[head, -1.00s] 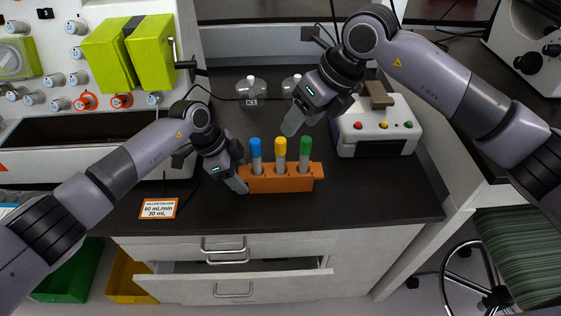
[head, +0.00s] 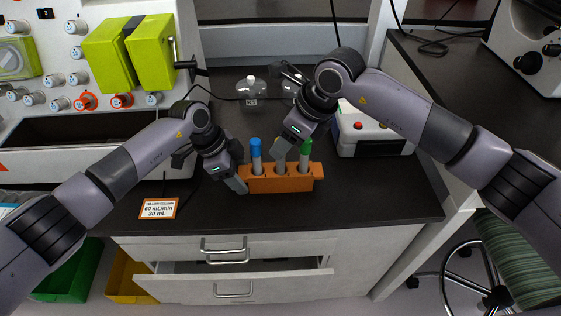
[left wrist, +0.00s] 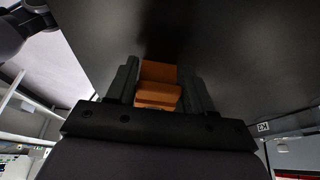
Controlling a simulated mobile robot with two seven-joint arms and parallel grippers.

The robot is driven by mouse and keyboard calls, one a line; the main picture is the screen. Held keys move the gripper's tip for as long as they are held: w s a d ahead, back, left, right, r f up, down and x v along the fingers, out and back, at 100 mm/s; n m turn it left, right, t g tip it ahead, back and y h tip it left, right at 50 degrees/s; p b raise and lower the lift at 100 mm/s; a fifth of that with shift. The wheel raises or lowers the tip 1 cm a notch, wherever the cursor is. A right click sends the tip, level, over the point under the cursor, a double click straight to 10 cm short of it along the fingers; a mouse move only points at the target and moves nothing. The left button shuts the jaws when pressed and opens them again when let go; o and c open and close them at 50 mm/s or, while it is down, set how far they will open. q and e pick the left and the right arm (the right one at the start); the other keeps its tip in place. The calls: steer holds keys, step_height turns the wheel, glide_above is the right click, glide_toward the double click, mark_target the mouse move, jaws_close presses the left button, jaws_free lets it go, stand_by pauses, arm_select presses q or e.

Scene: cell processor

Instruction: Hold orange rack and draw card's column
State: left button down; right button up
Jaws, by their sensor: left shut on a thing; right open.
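The orange rack (head: 285,185) stands on the dark bench and holds three upright columns. The blue-capped column (head: 256,155) is at left and the green-capped column (head: 306,150) at right. The middle column, yellow-capped in the earlier head view, is mostly hidden behind my right gripper (head: 283,150), which is open and low over it. My left gripper (head: 240,183) is shut on the rack's left end; the orange end (left wrist: 158,85) shows between its fingers in the left wrist view. The card (head: 160,208) lies at front left; it reads 60 mL/min and 30 mL, its top line too small to read surely.
A white device (head: 375,130) with coloured buttons stands behind and right of the rack. Clear flasks (head: 251,90) stand at the back. A white machine with green blocks (head: 130,55) is at left. The bench in front of the rack is clear.

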steer(key=shift+x, duration=1)
jaws_close()
steer(key=shift+r, duration=0.35)
steer(key=shift+r, duration=0.3)
steer(key=shift+r, duration=0.1)
steer(key=shift+r, duration=2.95)
